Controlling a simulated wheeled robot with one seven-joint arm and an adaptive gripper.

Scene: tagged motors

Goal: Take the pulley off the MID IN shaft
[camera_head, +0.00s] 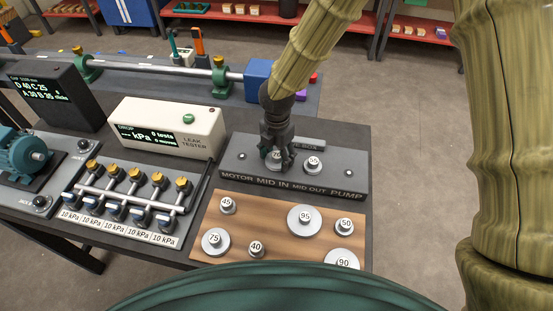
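The grey shaft block (225,163) carries the labels MOTOR, MID IN, MID OUT and PUMP along its front. A pulley marked 70 (276,155) sits above the MID IN label. My gripper (277,163) points down over this pulley, with dark fingers around it or right beside it. The fingers hide part of the pulley, and I cannot tell whether they press on it. A smaller pulley marked 55 (313,161) sits above MID OUT, just right of my gripper. The MOTOR and PUMP shafts look bare.
A wooden board (275,220) in front holds several loose numbered pulleys, such as 95 (304,217) and 75 (215,240). The leak tester (168,127) stands left of the block. A valve manifold (130,200) lies at front left. A blue block (258,75) stands behind.

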